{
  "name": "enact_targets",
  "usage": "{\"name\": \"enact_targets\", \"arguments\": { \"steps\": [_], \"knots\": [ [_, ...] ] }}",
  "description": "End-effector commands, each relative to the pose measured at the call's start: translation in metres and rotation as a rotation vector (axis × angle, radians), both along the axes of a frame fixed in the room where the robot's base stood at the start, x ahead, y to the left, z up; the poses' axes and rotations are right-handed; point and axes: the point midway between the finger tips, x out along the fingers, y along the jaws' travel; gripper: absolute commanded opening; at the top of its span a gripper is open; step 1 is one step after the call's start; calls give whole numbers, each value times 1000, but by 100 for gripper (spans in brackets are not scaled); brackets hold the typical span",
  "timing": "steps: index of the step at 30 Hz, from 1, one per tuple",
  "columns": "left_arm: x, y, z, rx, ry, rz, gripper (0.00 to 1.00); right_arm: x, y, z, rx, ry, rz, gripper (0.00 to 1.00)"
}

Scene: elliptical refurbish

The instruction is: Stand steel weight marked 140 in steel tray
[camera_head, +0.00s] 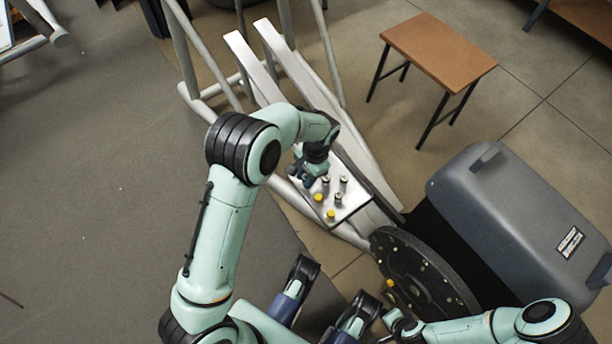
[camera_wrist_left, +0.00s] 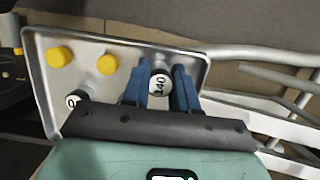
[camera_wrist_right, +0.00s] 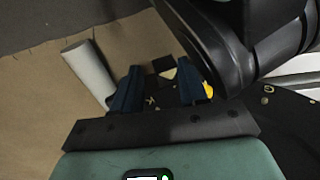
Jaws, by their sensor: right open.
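The steel weight marked 140 (camera_wrist_left: 158,86) is between the two blue fingers of my left gripper (camera_wrist_left: 160,88), which look closed on its sides. Its numbered top faces the left wrist camera. The steel tray (camera_wrist_left: 45,85) lies behind it; whether the weight touches the tray floor I cannot tell. In the head view my left gripper (camera_head: 306,177) is over the left edge of the tray (camera_head: 355,209), and the held weight is not clear there. My right gripper (camera_wrist_right: 160,82) is open with nothing between its fingers.
In the tray are two yellow-topped weights (camera_wrist_left: 60,57) (camera_wrist_left: 107,64) and several steel weights (camera_head: 343,182). A black disc (camera_head: 425,280) with a yellow piece (camera_head: 390,284) is near the right gripper. A grey housing (camera_head: 520,205) stands right and a brown stool (camera_head: 438,48) behind.

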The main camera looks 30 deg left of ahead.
Motion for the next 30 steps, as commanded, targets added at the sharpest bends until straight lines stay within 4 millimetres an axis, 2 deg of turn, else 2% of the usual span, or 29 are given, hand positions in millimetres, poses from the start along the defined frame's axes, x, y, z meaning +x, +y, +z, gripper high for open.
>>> {"name": "enact_targets", "arguments": {
  "steps": [1, 2, 11, 14, 17, 27, 30],
  "knots": [
    [0, 0, -1, 1, 2, 0, 43, 0, 0, 0, 0, -1, 0, 43],
    [0, 0, -1, 1, 2, 0, 53, 0, 0, 0, 0, -1, 1, 43],
    [0, 0, 1, 0, 1, 0, 53, 1, 0, 1, 1, -3, 1, 43],
    [2, -1, 7, 1, -1, 0, 53, 4, 1, 4, 0, -13, 2, 43],
    [5, -2, 22, 0, -3, 0, 53, 11, 2, 11, -1, -38, 4, 43],
    [21, -9, 92, 0, -3, 0, 53, 45, 7, 43, -7, -155, 10, 43],
    [25, -10, 105, 0, -2, 0, 53, 45, 9, 48, -4, -156, 13, 43]
  ]
}}
